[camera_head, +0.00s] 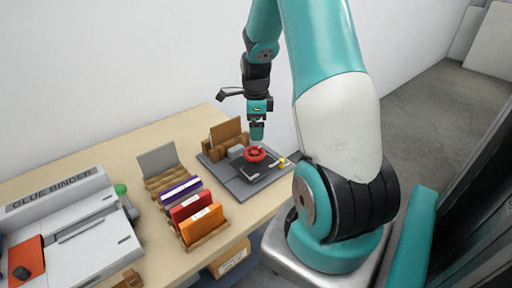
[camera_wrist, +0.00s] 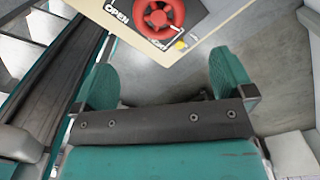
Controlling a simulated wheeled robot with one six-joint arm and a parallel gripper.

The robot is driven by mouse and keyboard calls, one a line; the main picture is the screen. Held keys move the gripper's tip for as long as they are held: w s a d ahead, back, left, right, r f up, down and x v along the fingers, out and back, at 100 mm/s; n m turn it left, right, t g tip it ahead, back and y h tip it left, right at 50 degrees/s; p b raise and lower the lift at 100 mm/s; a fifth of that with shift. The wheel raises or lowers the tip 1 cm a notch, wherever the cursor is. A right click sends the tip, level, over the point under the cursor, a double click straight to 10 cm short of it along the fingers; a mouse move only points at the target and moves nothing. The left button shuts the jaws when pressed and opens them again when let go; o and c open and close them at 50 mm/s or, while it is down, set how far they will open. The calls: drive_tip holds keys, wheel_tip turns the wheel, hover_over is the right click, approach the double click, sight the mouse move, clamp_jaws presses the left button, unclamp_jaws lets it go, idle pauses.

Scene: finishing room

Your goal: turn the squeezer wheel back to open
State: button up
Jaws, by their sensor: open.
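The red squeezer wheel (camera_head: 255,154) lies flat on a dark grey plate (camera_head: 243,188) near the far right end of the table. In the wrist view the wheel (camera_wrist: 158,16) shows at the top, with a white OPEN label (camera_wrist: 117,11) to its left and a small yellow part (camera_wrist: 181,45) below it to the right. My gripper (camera_head: 257,138) hangs just above the wheel in the head view. In the wrist view its two teal fingers (camera_wrist: 165,78) stand wide apart with nothing between them. The wheel appears beyond the fingertips, not between them.
A wooden block holder (camera_head: 226,135) stands behind the wheel. A rack with purple, red and orange books (camera_head: 190,210) stands to the left. A white glue binder (camera_head: 75,235) with a green knob (camera_head: 120,189) is farther left. A drawer (camera_head: 231,260) hangs below the table's front edge.

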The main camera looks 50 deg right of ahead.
sight(256, 152)
wheel_tip(256, 152, down, 10)
drive_tip(key=shift+p, duration=0.8)
drive_tip(key=shift+c, duration=0.5)
drive_tip(key=c, duration=0.7)
